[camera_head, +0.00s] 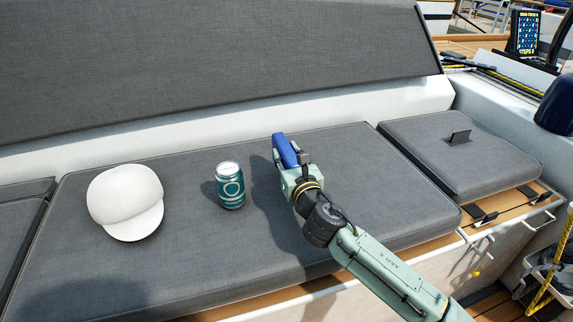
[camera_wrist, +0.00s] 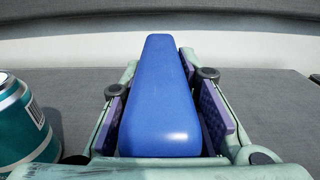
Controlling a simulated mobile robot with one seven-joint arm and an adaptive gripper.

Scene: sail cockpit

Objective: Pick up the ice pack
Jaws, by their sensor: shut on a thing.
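The ice pack (camera_head: 284,151) is a blue, rounded slab. In the head view it sticks out beyond my gripper (camera_head: 290,170), over the grey seat cushion right of the can. In the wrist view the ice pack (camera_wrist: 160,95) fills the middle, between the purple pads of my gripper (camera_wrist: 166,110). The jaws are shut on it. Its lower end is hidden by the gripper body. I cannot tell for sure whether it touches the cushion.
A teal can (camera_head: 230,186) stands upright on the cushion (camera_head: 330,140), close left of the gripper; it also shows in the wrist view (camera_wrist: 22,122). A white cap (camera_head: 126,201) lies further left. A grey backrest (camera_head: 220,60) rises behind. The cushion's right part is clear.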

